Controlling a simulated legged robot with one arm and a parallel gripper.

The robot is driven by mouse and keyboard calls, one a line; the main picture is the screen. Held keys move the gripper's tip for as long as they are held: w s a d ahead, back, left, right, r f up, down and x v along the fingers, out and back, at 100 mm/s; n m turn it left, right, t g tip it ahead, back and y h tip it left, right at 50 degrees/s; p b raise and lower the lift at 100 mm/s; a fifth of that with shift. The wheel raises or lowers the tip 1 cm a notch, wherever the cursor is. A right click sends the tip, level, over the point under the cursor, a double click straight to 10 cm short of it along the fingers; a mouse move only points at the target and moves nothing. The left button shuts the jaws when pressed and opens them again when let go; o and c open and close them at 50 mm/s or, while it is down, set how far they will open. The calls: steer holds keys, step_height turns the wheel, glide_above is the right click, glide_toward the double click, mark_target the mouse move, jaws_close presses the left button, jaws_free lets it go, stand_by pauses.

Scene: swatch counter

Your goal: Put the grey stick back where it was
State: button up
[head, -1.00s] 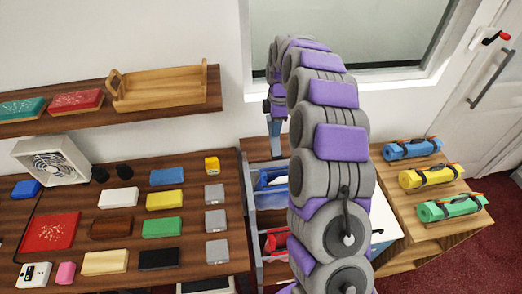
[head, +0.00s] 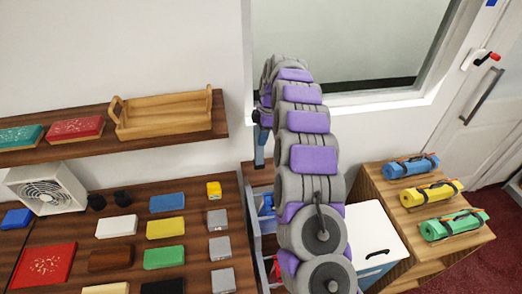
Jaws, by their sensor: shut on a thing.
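My gripper (head: 262,120) is at the far end of my purple and grey arm, small and partly hidden by the arm's last links. It is over the back of the drawer unit, near the wall below the window. A slim grey-blue upright piece (head: 260,148) shows below it. This seems to be the grey stick in its jaws, but it is too small to be sure. Several flat grey pieces lie in a column at the counter's right side, among them one grey piece (head: 218,220).
The dark wood counter (head: 200,200) holds blocks in rows and a white fan (head: 45,188). A shelf with a wooden tray (head: 165,112) is above. Open drawers, one with blue contents (head: 266,206), are beside my arm. A white box (head: 372,240) and rolled mats (head: 432,192) are at right.

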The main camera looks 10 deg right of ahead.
steer(key=f, duration=0.5)
steer(key=shift+d+f, duration=0.2)
steer(key=shift+d, duration=0.15)
steer(key=o, duration=0.9)
steer(key=shift+a, duration=0.2)
steer(key=o, duration=0.3)
steer(key=shift+d, duration=0.45)
step_height(320, 180, up, 12)
steer(key=d, duration=0.2)
steer(key=shift+d, duration=0.15)
steer(key=shift+s, duration=0.1)
